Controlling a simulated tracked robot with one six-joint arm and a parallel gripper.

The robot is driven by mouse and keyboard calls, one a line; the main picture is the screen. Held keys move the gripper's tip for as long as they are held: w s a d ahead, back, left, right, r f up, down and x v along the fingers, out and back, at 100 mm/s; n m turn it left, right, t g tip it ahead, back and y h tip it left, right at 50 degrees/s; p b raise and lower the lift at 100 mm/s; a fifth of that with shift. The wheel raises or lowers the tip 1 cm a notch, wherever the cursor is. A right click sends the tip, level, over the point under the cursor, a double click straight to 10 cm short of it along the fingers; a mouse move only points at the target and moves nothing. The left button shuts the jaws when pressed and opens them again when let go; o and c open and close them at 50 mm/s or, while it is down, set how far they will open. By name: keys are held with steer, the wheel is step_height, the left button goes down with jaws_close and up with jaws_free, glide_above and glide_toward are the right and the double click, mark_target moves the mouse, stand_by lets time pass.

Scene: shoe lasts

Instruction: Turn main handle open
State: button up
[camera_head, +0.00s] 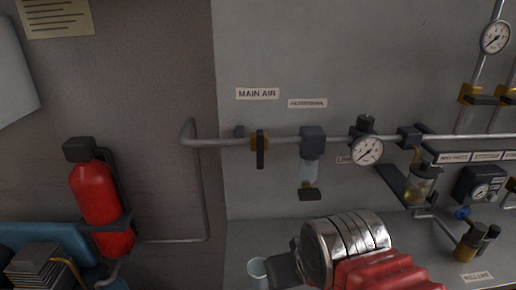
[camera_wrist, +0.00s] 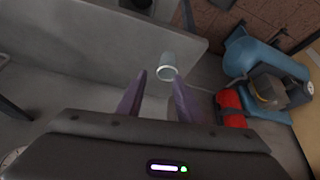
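The main handle (camera_head: 260,150) is a dark lever on a brass valve in the head view, below the "MAIN AIR" label (camera_head: 257,93). It hangs straight down, across the horizontal pipe (camera_head: 222,141). My gripper (camera_wrist: 157,77) shows in the wrist view with its two purple fingers apart and nothing held between them. In the head view my arm is at the bottom centre, below and to the right of the handle and well apart from it; the fingers are not clear there. The handle is not visible in the wrist view.
A red extinguisher (camera_head: 98,195) is at left.

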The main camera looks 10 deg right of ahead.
steer(key=w+r, duration=0.9)
steer(key=r, duration=0.4)
steer(key=m+g+h, duration=0.1)
steer(key=m, duration=0.1)
glide_toward(259, 142)
steer(key=shift+s+d+r, duration=0.1)
steer(key=shift+r, duration=0.55)
steer(key=x, duration=1.3)
steer(key=shift+f, duration=0.4)
steer(key=shift+c, duration=0.2)
jaws_close()
steer(key=shift+a, duration=0.25)
steer(key=shift+d, duration=0.15)
